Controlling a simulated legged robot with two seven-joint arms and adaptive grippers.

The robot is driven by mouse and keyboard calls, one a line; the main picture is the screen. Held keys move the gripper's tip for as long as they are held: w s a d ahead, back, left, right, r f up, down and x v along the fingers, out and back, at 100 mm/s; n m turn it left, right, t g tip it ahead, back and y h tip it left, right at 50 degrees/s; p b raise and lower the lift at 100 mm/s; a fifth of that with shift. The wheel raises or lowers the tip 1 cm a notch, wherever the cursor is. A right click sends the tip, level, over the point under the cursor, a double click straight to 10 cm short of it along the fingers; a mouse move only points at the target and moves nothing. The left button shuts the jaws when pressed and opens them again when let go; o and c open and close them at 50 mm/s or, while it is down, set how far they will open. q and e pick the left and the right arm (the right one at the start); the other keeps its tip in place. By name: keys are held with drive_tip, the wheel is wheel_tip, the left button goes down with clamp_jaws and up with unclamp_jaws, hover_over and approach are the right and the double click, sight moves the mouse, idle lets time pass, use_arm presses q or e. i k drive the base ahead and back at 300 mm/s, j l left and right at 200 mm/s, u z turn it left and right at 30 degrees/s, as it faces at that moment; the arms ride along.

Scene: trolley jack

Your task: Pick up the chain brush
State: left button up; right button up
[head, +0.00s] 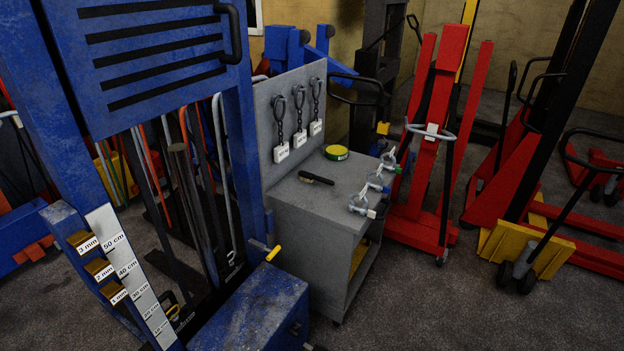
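The chain brush (316,178) appears to be the small dark, elongated item with a lighter edge lying flat on the grey cabinet top (306,205). It lies left of the middle of that surface, and nothing touches it. Its bristles are too small to make out clearly. Neither my left nor my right gripper shows in the head view.
A yellow-green round tin (337,153) lies behind the brush. Several metal shackles (361,205) line the cabinet's right edge. Tagged chains (299,115) hang on its back panel. A blue lift frame (245,150) stands close at left, and a red jack (425,150) at right.

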sight(304, 176)
drive_tip(key=i+l+z, duration=0.15)
drive_tip(key=l, duration=0.3)
drive_tip(key=i+l+z, duration=0.15)
drive_tip(key=i+l, duration=0.15)
drive_tip(key=l, duration=0.15)
drive_tip(key=i+l+z, duration=0.15)
drive_tip(key=l, duration=0.3)
drive_tip(key=i, duration=0.1)
